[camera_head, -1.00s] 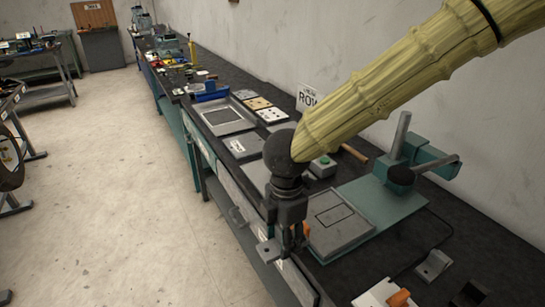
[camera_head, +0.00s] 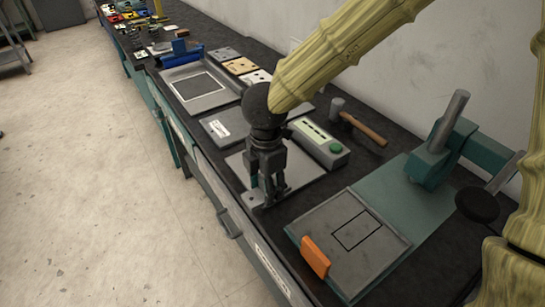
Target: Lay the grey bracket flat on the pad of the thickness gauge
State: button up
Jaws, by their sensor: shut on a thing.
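My gripper (camera_head: 267,194) points down and is shut on a small grey piece, which appears to be the bracket (camera_head: 251,198). The fingers hide part of it, and I cannot tell whether it touches the surface below. The gripper is over the near-left part of a flat light grey plate (camera_head: 302,172), beside a grey box with a green button (camera_head: 318,143). A second grey pad (camera_head: 375,250) with a dark rectangle outline lies to the right, by a teal stand with a column (camera_head: 441,138). I cannot tell which one is the thickness gauge's pad.
An orange block (camera_head: 315,257) stands at the outlined pad's left edge. A hammer (camera_head: 358,124) lies behind the box. A labelled dark grey plate (camera_head: 215,126) and a framed tray (camera_head: 199,88) lie farther along the bench. The bench's front edge is close to my gripper.

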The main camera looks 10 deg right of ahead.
jog(key=w+d+p, duration=0.1)
jog(key=w, duration=0.3)
jog(key=w+d+p, duration=0.1)
jog(key=w+d, duration=0.1)
jog(key=w, duration=0.3)
jog(key=w+d+f+p, duration=0.1)
jog(key=w+p, duration=0.1)
jog(key=w, duration=0.3)
jog(key=shift+w+d+f, duration=0.1)
jog(key=shift+w+d, duration=0.05)
jog(key=shift+d, duration=0.25)
jog(key=shift+f+p, duration=0.5)
jog(key=shift+f, duration=1.35)
jog(key=shift+f, duration=0.1)
jog(key=o, duration=1.1)
jog(key=shift+o, duration=0.2)
notch_tip(320, 180, up, 12)
jog(key=b, duration=0.2)
